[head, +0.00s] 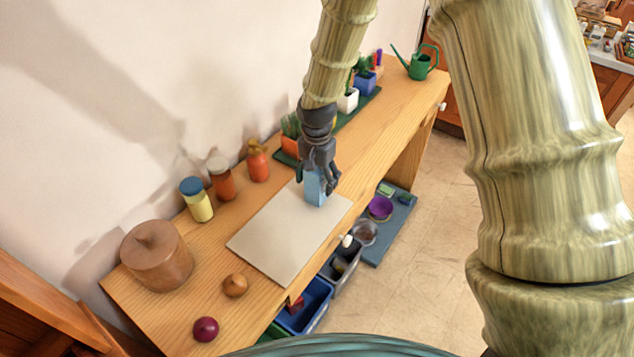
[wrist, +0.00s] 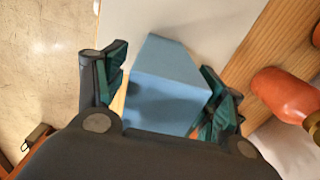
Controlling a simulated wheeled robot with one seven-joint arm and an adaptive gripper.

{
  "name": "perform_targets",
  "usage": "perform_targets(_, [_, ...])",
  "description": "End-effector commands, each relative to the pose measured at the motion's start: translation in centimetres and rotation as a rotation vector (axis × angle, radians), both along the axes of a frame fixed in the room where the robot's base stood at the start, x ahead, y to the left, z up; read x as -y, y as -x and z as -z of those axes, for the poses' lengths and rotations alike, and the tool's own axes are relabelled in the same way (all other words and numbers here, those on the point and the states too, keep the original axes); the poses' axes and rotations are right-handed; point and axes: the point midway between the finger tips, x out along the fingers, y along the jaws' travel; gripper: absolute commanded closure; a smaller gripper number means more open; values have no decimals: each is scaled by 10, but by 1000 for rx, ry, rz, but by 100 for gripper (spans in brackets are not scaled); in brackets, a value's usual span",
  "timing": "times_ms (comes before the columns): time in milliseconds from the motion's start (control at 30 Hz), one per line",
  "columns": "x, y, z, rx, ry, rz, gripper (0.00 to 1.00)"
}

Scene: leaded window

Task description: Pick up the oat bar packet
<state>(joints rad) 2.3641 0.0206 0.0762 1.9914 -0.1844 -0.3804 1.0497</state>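A light blue box-shaped packet (head: 315,189), the only thing here that looks like the oat bar packet, stands on a pale board on the wooden bench. In the wrist view the packet (wrist: 168,88) fills the space between the fingers. My gripper (head: 318,176) is down over it, with one finger on each side. In the wrist view my gripper (wrist: 163,92) looks open, with a narrow gap by the left finger; the right finger is very near or touching the packet. The packet's lettering, if any, does not show.
The pale board (head: 270,236) is otherwise bare. Jars (head: 196,199), an orange bottle (head: 257,160) and potted plants stand along the wall. A wooden pot (head: 156,256), a brown onion-like thing (head: 235,285) and a purple ball (head: 205,329) are at the near end. Bins (head: 306,307) sit below.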

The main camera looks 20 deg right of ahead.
Motion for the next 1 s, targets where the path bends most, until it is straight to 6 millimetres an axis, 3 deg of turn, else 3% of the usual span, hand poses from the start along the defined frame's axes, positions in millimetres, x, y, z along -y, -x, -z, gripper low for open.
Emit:
perform_targets(33, [0,0,0,0,0,0,38])
perform_targets(233, [0,0,0,0,0,0,72])
perform_targets(667, [0,0,-2,0,0,1,72])
perform_targets(1000, [0,0,-30,1,0,1,72])
